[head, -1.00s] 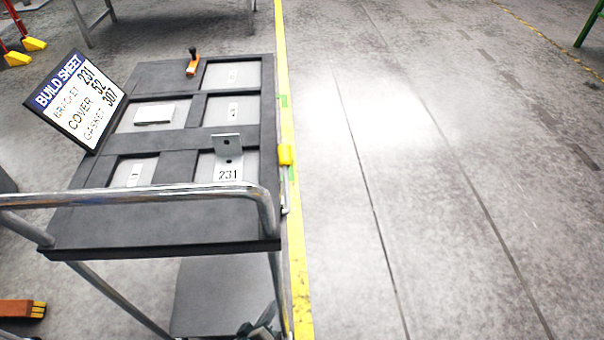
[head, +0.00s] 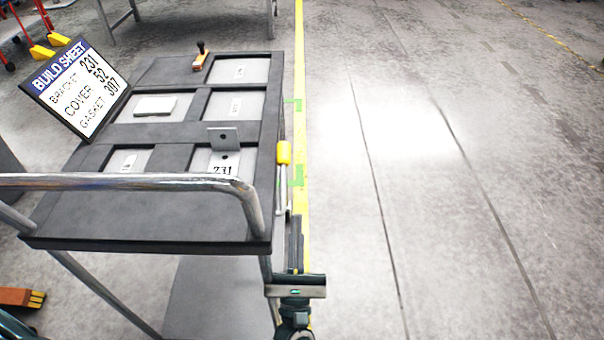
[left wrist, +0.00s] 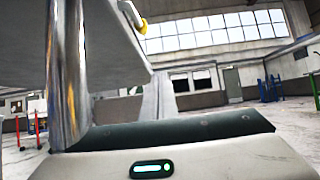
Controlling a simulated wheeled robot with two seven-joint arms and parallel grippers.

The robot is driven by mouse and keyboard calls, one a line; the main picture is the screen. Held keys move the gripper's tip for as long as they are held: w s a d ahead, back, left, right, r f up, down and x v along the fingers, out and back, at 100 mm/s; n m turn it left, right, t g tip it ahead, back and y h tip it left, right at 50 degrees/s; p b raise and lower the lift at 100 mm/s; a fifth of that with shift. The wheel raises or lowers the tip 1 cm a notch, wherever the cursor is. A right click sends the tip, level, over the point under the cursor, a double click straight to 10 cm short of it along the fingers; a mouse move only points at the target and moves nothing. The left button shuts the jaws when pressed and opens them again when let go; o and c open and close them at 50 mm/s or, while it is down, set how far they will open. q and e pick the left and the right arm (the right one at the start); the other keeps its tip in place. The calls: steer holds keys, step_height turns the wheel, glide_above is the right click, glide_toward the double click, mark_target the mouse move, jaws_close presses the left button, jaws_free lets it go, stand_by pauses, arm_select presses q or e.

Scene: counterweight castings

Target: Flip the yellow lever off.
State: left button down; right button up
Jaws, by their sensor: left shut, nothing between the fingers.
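The yellow lever (head: 284,152) is a yellow grip on a thin metal rod at the right side of the cart. It stands roughly upright. Its yellow end also shows at the top of the left wrist view (left wrist: 132,15), past the cart's underside. My left gripper (head: 296,228) is shut and empty. It points away from me, just right of the cart's near right corner. Its fingertips are below the yellow grip in the head view, near the lower end of the rod; I cannot tell whether they touch it. My right gripper is not in view.
The cart's push handle (head: 130,181) and a metal post (left wrist: 67,75) are close to my left gripper. On the cart top (head: 130,226) are a bracket marked 231 (head: 223,137), a white block (head: 155,106), an orange-and-black stamp-like item (head: 200,58) and a build sheet (head: 75,88). The floor right is clear.

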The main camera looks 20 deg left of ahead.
mark_target(283, 175)
arm_select(q)
steer(key=shift+s+a+r+n+y, duration=0.15)
steer(key=shift+r+n+y, duration=0.2)
steer(key=shift+n+y, duration=0.5)
steer(key=shift+a+r+n+y, duration=0.1)
steer(key=shift+r+n+y, duration=0.3)
steer(key=shift+n, duration=0.75)
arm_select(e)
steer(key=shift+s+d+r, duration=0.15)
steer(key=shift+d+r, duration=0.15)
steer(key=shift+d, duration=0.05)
